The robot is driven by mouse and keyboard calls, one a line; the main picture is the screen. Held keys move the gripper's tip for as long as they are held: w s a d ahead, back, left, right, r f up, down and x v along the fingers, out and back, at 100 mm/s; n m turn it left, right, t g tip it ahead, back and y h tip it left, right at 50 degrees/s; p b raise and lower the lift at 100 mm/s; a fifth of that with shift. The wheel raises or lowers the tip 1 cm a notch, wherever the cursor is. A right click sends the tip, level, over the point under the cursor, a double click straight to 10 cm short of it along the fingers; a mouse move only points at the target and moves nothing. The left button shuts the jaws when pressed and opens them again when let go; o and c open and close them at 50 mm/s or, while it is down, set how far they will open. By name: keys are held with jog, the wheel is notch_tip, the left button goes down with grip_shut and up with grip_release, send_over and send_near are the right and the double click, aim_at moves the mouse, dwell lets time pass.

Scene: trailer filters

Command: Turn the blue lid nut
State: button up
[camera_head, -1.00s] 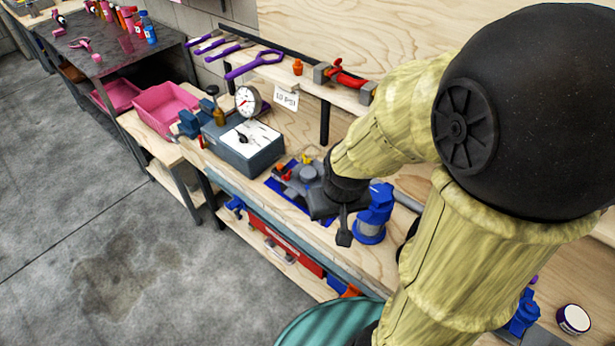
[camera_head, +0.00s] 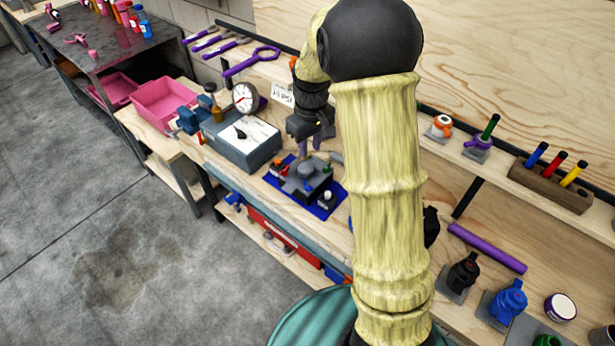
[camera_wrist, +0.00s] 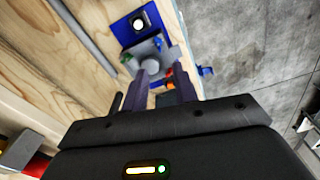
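My gripper (camera_head: 311,143) points down over a grey fixture (camera_head: 305,181) on a blue mat (camera_head: 325,211). Its two dark purple fingers stand apart in the wrist view (camera_wrist: 162,82), with nothing visible held between them. The fingertips show close to the grey fixture (camera_wrist: 148,50); I cannot tell whether they touch it. No blue lid nut can be made out with certainty. A blue canister with a knobbed top (camera_head: 505,301) stands on the bench at lower right. My arm hides most of the bench right of the mat.
A grey box with a dial gauge (camera_head: 245,97) stands left of the mat. A purple bar (camera_head: 487,248), a black canister (camera_head: 462,273) and a white round jar (camera_head: 560,307) are on the right. A shelf above holds a wooden block with coloured tubes (camera_head: 552,186).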

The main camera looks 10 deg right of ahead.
aim_at(307, 184)
jog(key=w+n, duration=0.1)
jog(key=w, duration=0.1)
jog(key=shift+w+f, duration=0.1)
jog(key=shift+w, duration=0.25)
jog(key=shift+f, duration=0.1)
notch_tip(307, 184, down, 17)
jog(key=p, duration=0.3)
jog(key=shift+f, duration=0.1)
jog(key=shift+c, duration=0.5)
grip_shut()
